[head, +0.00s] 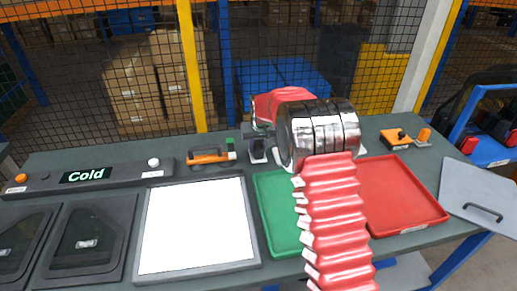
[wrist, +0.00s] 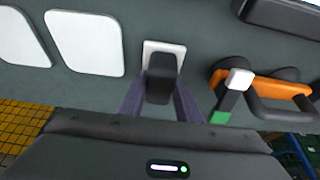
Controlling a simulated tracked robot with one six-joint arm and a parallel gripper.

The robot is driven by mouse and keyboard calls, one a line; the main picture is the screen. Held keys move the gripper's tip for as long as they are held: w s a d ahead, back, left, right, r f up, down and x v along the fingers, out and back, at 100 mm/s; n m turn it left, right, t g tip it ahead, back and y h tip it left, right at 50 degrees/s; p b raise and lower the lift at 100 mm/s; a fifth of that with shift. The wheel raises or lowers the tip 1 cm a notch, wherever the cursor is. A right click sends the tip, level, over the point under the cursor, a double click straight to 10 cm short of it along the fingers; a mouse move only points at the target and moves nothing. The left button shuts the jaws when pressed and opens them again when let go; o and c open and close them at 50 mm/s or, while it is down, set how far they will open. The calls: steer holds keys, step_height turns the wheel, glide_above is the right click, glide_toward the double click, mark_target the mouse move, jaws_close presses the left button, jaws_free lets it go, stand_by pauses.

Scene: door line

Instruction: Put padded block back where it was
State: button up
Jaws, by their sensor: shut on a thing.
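The padded block (wrist: 160,80) is small and dark, and shows in the middle of the wrist view. My gripper (wrist: 161,92) has one finger on each side of it and is shut on it. A white square plate (wrist: 150,48) on the grey bench shows behind the block; whether the block touches it, I cannot tell. In the head view my red and chrome arm reaches over the bench and hides most of the gripper. A small dark shape (head: 258,149) shows left of the chrome rings, probably at the block.
An orange-handled tool (wrist: 262,86) lies close right of the block in the wrist view. White rounded plates (wrist: 85,43) lie to the left. In the head view, a white panel (head: 197,225), green tray (head: 273,205) and red tray (head: 405,190) fill the front; mesh fencing stands behind.

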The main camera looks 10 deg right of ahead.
steer(key=shift+f, duration=0.35)
steer(key=o, duration=1)
steer(key=shift+f, duration=0.1)
steer(key=shift+v, duration=6.1)
